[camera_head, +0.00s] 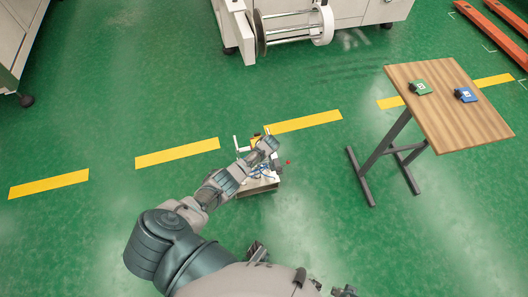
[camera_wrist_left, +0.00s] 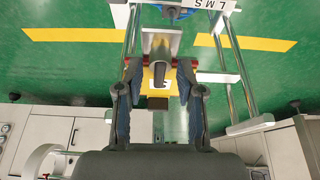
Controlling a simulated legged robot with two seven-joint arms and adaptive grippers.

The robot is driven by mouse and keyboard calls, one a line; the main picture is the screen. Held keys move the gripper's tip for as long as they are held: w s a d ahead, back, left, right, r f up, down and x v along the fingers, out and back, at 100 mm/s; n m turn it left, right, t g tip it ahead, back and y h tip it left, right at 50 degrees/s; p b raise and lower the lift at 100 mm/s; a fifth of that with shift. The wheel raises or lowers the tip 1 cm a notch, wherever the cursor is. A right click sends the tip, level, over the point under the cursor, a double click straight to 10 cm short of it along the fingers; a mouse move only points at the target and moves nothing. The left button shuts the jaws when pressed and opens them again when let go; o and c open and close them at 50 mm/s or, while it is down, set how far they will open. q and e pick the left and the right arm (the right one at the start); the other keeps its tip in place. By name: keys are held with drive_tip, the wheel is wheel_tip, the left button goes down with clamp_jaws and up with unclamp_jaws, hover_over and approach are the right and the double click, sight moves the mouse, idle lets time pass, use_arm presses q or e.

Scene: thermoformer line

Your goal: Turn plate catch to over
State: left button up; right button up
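My left arm reaches in the head view to a small fixture (camera_head: 260,187) low on the floor, with a white upright, a yellow part and a blue part. My left gripper (camera_head: 268,146) is over it and hides much of it. In the left wrist view the left gripper (camera_wrist_left: 160,75) is open. A grey metal catch-like piece (camera_wrist_left: 160,73) shows between its fingers, with gaps on both sides; contact cannot be seen. A yellow block (camera_wrist_left: 157,88) lies behind it. Dark parts at the bottom edge may be my right gripper (camera_head: 345,291).
A wooden-topped table (camera_head: 440,118) at right carries a green device (camera_head: 421,87) and a blue device (camera_head: 465,95). A white machine with a reel (camera_head: 292,30) stands behind. Metal bars (camera_wrist_left: 133,30) flank the gripper. Green floor with yellow stripes (camera_head: 178,153) is mostly clear.

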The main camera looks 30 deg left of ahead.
use_arm(q)
drive_tip(key=shift+r, duration=0.1)
drive_tip(key=v, duration=1.1)
drive_tip(key=shift+d+r, duration=0.15)
drive_tip(key=shift+r, duration=0.15)
drive_tip(key=shift+s+f, duration=0.1)
drive_tip(key=shift+s, duration=0.05)
